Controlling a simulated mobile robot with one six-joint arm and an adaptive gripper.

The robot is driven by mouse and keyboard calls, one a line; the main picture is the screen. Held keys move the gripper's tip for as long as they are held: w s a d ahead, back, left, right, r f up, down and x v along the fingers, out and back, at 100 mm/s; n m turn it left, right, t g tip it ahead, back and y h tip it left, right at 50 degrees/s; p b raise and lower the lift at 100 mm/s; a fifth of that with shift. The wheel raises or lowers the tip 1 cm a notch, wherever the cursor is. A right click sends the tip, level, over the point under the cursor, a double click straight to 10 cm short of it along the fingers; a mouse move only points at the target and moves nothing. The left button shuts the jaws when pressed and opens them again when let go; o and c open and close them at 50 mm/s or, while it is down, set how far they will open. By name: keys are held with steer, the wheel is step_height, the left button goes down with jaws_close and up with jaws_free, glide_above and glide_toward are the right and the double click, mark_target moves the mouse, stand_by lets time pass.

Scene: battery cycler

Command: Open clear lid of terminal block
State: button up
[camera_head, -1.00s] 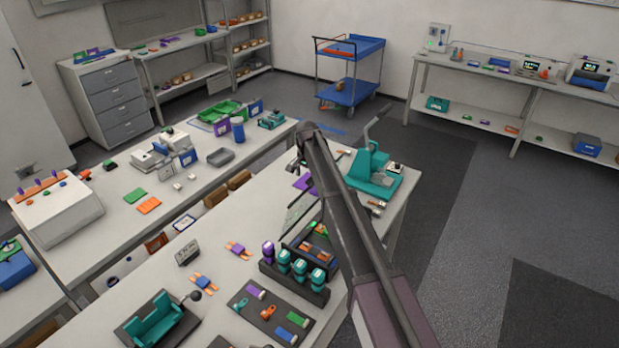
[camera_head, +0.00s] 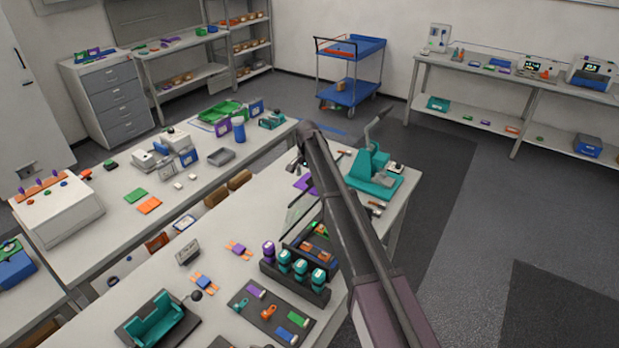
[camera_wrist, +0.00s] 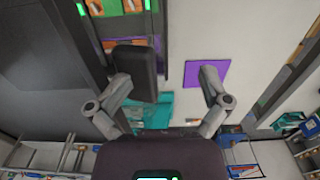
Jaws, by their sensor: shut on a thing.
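The terminal block (camera_head: 318,236) is a dark open frame with green and orange parts inside, on the near bench. In the wrist view its parts show at the top left (camera_wrist: 112,24). The clear lid (camera_head: 300,212) looks like a pale, thin, tilted panel at the block's left side, partly hidden behind my arm. In the head view my arm hides the fingers.
A rack of teal and purple capped cells (camera_head: 296,272) stands in front of the block. A teal press (camera_head: 374,178) stands behind it, near a purple mat (camera_wrist: 206,74). The bench left of the lid is fairly clear.

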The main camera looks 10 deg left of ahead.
steer(key=shift+w+a+r+p, duration=0.15)
steer(key=shift+w+a+p, duration=0.15)
steer(key=shift+a, duration=0.65)
steer(key=shift+w+a+r+p, duration=0.2)
steer(key=shift+w+a, duration=0.2)
steer(key=shift+a, duration=0.5)
steer(key=shift+w+a+r+p, duration=0.1)
steer(key=shift+w+a+p, duration=0.15)
steer(key=shift+a, duration=0.3)
steer(key=shift+w+a+p, duration=0.1)
steer(key=shift+w+a, duration=0.25)
steer(key=shift+a, duration=0.2)
steer(key=shift+w+a+r+p, duration=0.45)
steer(key=shift+w+a, duration=0.1)
steer(key=shift+a, duration=0.95)
steer(key=shift+w+a+r+p, duration=0.4)
steer(key=shift+w+a+p, duration=0.1)
steer(key=shift+a, duration=1)
steer(key=shift+w+a+r+p, duration=0.45)
steer(key=shift+w+a, duration=0.1)
steer(key=shift+a, duration=0.95)
steer(key=shift+r, duration=0.1)
